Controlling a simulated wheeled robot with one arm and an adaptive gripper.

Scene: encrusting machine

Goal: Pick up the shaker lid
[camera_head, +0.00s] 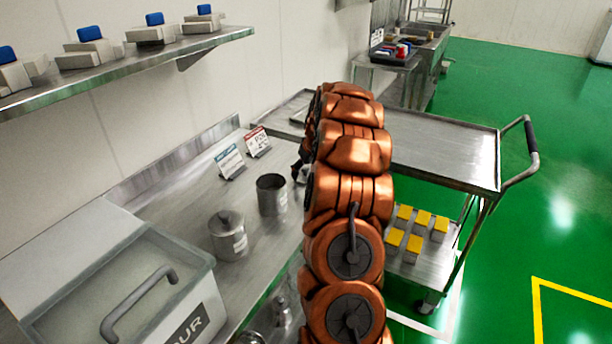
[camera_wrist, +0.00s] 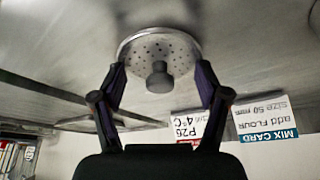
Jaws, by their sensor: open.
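The shaker lid (camera_wrist: 150,47) is a round, perforated metal disc with a small knob, lying on the steel worktop in the wrist view. My gripper (camera_wrist: 160,72) is open, with one dark finger on each side of the knob, near the disc's edge. Contact with the lid cannot be made out. In the head view my copper arm hides most of my gripper (camera_head: 299,168), and the lid is not clearly visible there.
An open metal canister (camera_head: 271,196) and a lidded canister (camera_head: 228,238) stand on the worktop left of my arm. Two cards, blue-headed (camera_head: 230,161) and red-headed (camera_head: 257,142), stand near the wall. A flour bin (camera_head: 190,290) is at front left; a steel cart (camera_head: 440,150) is right.

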